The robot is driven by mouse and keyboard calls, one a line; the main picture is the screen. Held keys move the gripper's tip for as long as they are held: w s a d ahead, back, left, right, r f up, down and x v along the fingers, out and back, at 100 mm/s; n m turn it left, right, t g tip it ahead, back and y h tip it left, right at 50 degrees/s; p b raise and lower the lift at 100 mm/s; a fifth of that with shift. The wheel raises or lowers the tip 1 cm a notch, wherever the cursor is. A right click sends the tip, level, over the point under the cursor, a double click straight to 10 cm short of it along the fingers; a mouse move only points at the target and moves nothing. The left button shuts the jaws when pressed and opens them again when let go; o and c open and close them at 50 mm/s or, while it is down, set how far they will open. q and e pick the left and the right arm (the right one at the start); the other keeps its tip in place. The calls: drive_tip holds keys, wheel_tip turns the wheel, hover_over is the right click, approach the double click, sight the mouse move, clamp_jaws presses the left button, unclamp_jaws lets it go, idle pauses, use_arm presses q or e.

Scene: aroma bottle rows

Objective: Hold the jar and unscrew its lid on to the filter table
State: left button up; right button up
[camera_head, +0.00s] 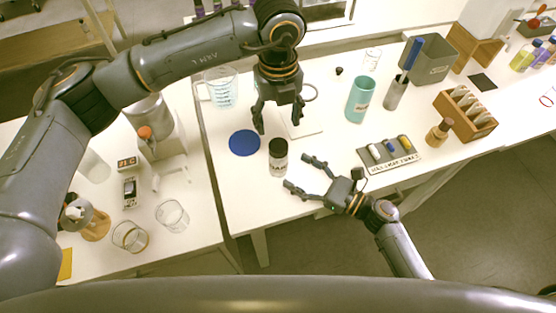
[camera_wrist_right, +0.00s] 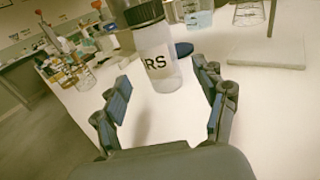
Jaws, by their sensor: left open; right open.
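The jar (camera_head: 278,165) is clear with dark lettering and stands upright on the white table (camera_head: 240,190). Its black lid (camera_head: 278,146) is on top. In the right wrist view the jar (camera_wrist_right: 160,70) is ahead, between the finger directions, and its black lid (camera_wrist_right: 143,13) is cut by the top edge. My left gripper (camera_head: 279,121) is open, points down and is above and behind the jar, apart from it. My right gripper (camera_head: 297,172) is open and low, just right of the jar, with its fingers pointing at it. I cannot tell which surface is the filter table.
A blue disc (camera_head: 244,142) lies left of the jar. A stand with a ring and pale base (camera_head: 313,130) is behind it. A teal cup (camera_head: 360,100) and a tray of small items (camera_head: 375,168) stand to the right. A measuring jug (camera_head: 221,88) is at the back left.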

sight(286, 165)
drive_tip(key=x, duration=0.6)
drive_tip(key=shift+w+a, duration=0.1)
drive_tip(key=shift+a, duration=0.2)
clamp_jaws()
